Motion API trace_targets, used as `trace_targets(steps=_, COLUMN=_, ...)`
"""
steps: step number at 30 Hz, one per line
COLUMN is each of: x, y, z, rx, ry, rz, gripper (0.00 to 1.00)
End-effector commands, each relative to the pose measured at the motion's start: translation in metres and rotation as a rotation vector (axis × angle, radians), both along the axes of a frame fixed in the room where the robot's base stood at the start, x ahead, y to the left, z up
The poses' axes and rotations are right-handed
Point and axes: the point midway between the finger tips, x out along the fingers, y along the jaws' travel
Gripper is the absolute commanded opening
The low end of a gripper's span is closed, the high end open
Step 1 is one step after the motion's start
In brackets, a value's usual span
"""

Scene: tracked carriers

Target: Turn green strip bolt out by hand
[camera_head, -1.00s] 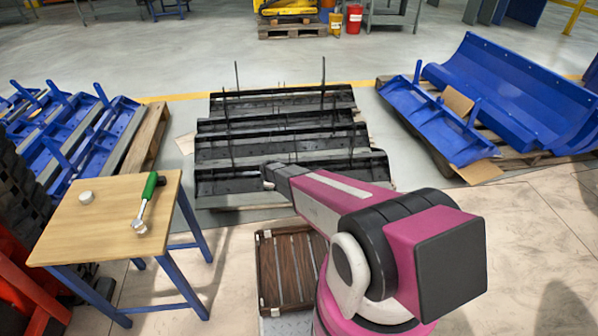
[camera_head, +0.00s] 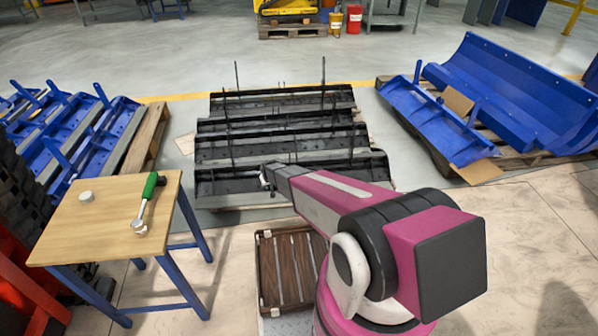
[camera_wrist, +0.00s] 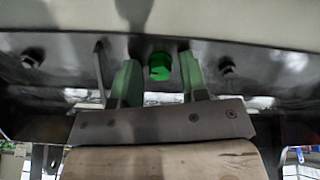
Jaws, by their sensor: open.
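The green bolt (camera_wrist: 160,66) shows in the wrist view. Its head stands out from a dark metal strip (camera_wrist: 70,60). My gripper (camera_wrist: 157,80) is open, with one finger to the left of the bolt and one to the right. There are gaps between the bolt head and both fingers. In the head view my gripper (camera_head: 266,178) is at the near edge of the black carriers (camera_head: 290,175). The bolt cannot be made out there.
Two plain bolts (camera_wrist: 31,57) (camera_wrist: 226,66) flank the green one on the strip. A wooden table (camera_head: 100,225) at the left bears a green-handled tool (camera_head: 148,193) and a white cap (camera_head: 86,197). A brown crate (camera_head: 265,275) stands below my arm. Blue carriers (camera_head: 510,90) lie at the right.

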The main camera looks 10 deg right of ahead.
Motion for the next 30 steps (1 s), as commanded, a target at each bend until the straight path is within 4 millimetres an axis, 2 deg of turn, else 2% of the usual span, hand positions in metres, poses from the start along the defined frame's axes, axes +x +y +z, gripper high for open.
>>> trace_targets(steps=3, x=0.0, y=0.0, z=0.0, rx=0.049, ry=-0.002, rz=-0.142, gripper=0.4)
trace_targets(steps=6, x=0.0, y=0.0, z=0.0, rx=0.072, ry=-0.003, rz=-0.208, gripper=0.4)
trace_targets(steps=20, x=-0.0003, y=0.0, z=0.0009, rx=0.076, ry=-0.003, rz=-0.219, gripper=0.4)
trace_targets(steps=21, x=-0.0003, y=0.0, z=0.0009, rx=0.076, ry=-0.003, rz=-0.218, gripper=0.34)
trace_targets(steps=23, x=-0.0003, y=0.0, z=0.0009, rx=0.076, ry=-0.003, rz=-0.218, gripper=0.14)
trace_targets(steps=24, x=-0.0002, y=0.0, z=0.001, rx=0.076, ry=-0.003, rz=-0.218, gripper=0.01)
trace_targets(steps=30, x=-0.0003, y=0.0, z=0.0009, rx=0.067, ry=-0.003, rz=-0.194, gripper=0.0)
